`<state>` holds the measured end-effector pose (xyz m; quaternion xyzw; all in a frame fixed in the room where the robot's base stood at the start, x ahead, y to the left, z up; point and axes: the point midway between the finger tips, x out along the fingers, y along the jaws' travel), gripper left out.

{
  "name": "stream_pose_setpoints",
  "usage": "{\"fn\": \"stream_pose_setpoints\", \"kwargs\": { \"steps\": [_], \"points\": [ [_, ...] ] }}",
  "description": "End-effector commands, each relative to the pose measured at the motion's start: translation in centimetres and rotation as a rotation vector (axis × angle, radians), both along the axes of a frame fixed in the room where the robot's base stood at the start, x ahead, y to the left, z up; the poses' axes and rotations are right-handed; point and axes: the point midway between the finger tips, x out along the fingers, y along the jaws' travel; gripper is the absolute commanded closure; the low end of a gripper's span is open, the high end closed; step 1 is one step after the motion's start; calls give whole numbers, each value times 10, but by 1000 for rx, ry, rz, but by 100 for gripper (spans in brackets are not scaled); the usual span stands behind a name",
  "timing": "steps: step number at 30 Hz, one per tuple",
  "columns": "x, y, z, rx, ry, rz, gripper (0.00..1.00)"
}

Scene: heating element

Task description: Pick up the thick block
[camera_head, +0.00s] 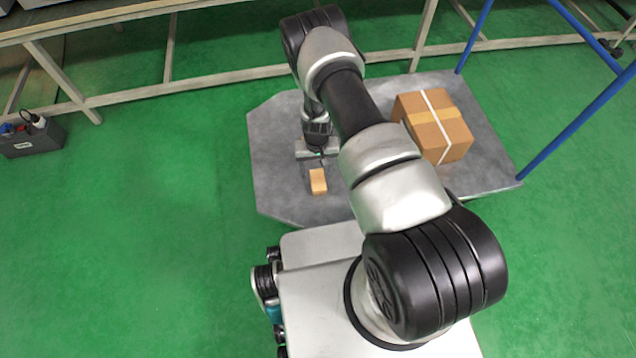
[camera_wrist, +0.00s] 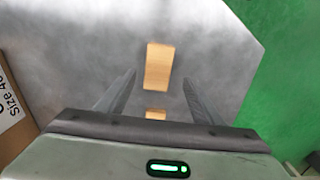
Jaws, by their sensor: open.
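A light wooden block (camera_head: 318,181) lies on the grey platform (camera_head: 275,150), just on the near side of my gripper (camera_head: 318,155). In the wrist view, the wooden block (camera_wrist: 159,66) shows ahead, in line with the gap between the fingers of my gripper (camera_wrist: 158,78). A second wooden piece (camera_wrist: 155,113) shows closer to the palm, partly cut off by the gripper body. It is hidden in the head view. My gripper is open, with nothing between its fingers, and above the platform. I cannot tell which piece is the thick one.
A cardboard box (camera_head: 433,126) with white straps sits on the platform to the right; its side shows at left in the wrist view (camera_wrist: 12,105). Blue posts (camera_head: 575,125) stand at right. A long bench (camera_head: 200,80) runs behind. Green floor surrounds the platform.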

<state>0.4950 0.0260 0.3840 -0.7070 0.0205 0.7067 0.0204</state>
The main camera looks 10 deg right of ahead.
Motion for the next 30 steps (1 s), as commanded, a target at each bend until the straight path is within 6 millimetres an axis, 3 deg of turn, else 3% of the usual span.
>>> {"fn": "stream_pose_setpoints", "kwargs": {
  "steps": [11,19,27,30],
  "points": [
    [-2,-4,-49,0,1,1,39],
    [-2,-4,-51,0,0,1,39],
    [-2,-4,-51,0,0,1,85],
    [-2,-4,-50,0,0,1,85]
  ]
}}
